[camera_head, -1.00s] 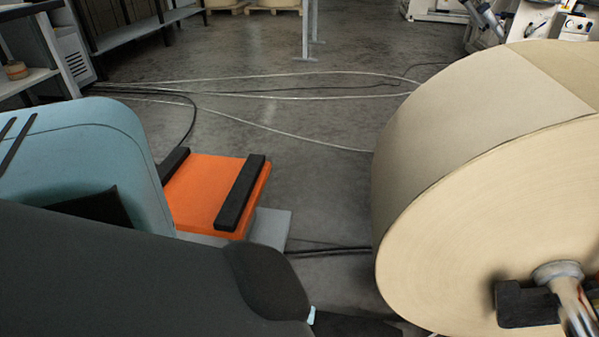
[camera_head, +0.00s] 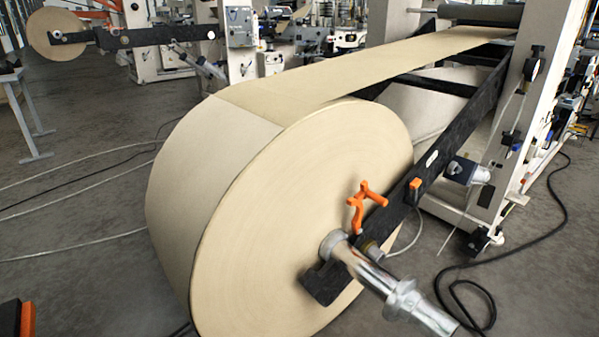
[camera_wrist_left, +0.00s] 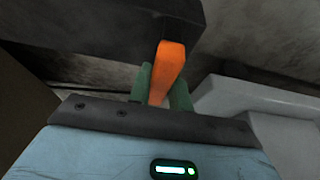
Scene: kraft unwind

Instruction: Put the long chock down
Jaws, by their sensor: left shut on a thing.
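In the left wrist view, the green fingers of my left gripper (camera_wrist_left: 163,85) are shut on an orange handle (camera_wrist_left: 168,62). The handle joins a long black block, the long chock (camera_wrist_left: 110,22), which spans the top left of that view. Its far end and underside are cut off or hidden. The head view shows neither gripper nor the held chock clearly. My right gripper is in no view.
A large kraft paper reel (camera_head: 290,215) fills the middle of the head view, with a metal shaft end (camera_head: 395,293) jutting toward me. Cables cross the floor (camera_head: 75,195). An orange-and-black edge (camera_head: 27,320) shows lower left.

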